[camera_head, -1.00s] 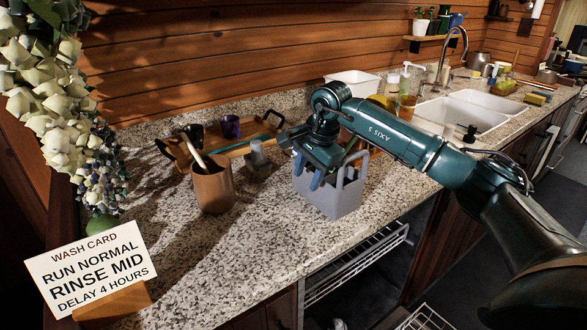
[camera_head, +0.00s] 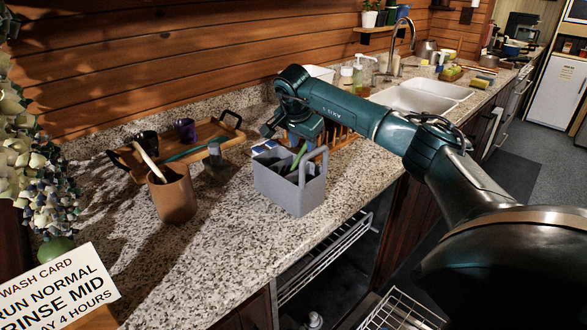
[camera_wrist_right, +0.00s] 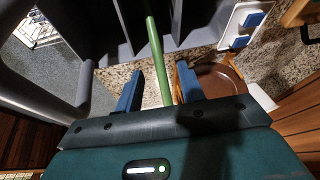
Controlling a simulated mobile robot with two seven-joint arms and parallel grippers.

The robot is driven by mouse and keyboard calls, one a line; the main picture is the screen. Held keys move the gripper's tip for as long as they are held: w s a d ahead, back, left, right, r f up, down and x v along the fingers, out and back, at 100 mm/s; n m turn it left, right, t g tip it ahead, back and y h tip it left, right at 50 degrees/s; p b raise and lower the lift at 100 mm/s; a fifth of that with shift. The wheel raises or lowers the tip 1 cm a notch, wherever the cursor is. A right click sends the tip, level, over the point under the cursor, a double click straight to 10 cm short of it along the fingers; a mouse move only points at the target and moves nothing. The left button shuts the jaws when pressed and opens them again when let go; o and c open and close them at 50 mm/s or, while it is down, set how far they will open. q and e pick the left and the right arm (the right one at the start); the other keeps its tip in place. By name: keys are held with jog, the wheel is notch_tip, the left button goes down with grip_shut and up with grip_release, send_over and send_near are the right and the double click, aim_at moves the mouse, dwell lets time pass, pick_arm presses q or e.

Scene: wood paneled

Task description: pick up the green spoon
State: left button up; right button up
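The green spoon (camera_head: 299,156) stands in the grey caddy (camera_head: 291,195), its handle leaning up out of a compartment. In the right wrist view its green handle (camera_wrist_right: 155,58) runs down between my two blue fingers. My right gripper (camera_head: 297,134) is above the caddy's back side, beside the handle's top. In the wrist view the gripper (camera_wrist_right: 159,84) is open, with a gap between the handle and each finger. The spoon's lower end is hidden inside the caddy (camera_wrist_right: 194,22). My left gripper is not in view.
A brown crock (camera_head: 173,197) with a wooden utensil stands left of the caddy. Behind it is a wooden tray (camera_head: 222,127) with a purple cup (camera_head: 185,130). A wash card (camera_head: 62,290) stands front left. An open dishwasher rack (camera_head: 400,315) lies below the counter edge.

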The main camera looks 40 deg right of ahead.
jog(key=x, duration=0.4)
jog(key=shift+w+d+f+p, duration=0.1)
jog(key=shift+d+f+p, duration=0.15)
jog(key=shift+p, duration=0.15)
grip_shut()
